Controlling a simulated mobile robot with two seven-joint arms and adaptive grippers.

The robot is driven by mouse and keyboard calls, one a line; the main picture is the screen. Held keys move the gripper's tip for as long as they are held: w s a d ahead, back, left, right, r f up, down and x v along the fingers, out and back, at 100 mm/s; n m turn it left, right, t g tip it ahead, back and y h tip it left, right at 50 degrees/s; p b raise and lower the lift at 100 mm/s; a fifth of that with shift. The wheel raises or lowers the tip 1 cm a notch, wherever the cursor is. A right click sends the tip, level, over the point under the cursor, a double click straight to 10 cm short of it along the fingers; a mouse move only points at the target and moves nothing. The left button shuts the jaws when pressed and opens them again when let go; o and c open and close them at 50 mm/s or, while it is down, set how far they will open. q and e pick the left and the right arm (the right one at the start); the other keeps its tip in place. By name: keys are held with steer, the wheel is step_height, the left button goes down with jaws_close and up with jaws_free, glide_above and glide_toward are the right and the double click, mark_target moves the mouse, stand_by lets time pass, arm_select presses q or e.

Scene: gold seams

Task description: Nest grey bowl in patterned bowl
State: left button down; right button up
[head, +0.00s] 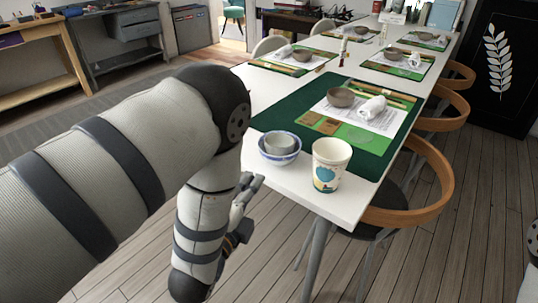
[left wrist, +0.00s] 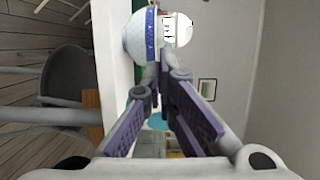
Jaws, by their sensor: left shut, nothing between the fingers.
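The patterned bowl (head: 280,159), white with blue bands, stands near the table's front left corner. A small light grey bowl (head: 279,144) sits inside it, its rim showing above the patterned rim. My left gripper (head: 256,183) is beside the table's front edge, below and left of the bowls, apart from them. It is shut and empty. In the left wrist view the patterned bowl (left wrist: 139,38) shows sideways beyond the shut fingers (left wrist: 164,76). The grey bowl is mostly out of sight there. My right gripper is not in view.
A paper cup (head: 330,165) stands right of the bowls, close to them. Behind is a green mat (head: 281,117) with a brownish bowl (head: 340,97) and a rolled white napkin (head: 372,107). Chairs (head: 437,197) line the right side. More place settings lie farther back.

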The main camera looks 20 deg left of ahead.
mark_target(270, 153)
arm_select(q)
steer(key=w, duration=0.6)
steer(key=w+r, duration=0.1)
steer(key=w, duration=0.3)
steer(key=shift+d+b, duration=0.25)
steer(key=shift+b, duration=0.05)
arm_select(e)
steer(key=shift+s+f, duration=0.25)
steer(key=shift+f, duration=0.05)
arm_select(q)
steer(key=shift+w+f, duration=0.1)
steer(key=shift+w, duration=0.85)
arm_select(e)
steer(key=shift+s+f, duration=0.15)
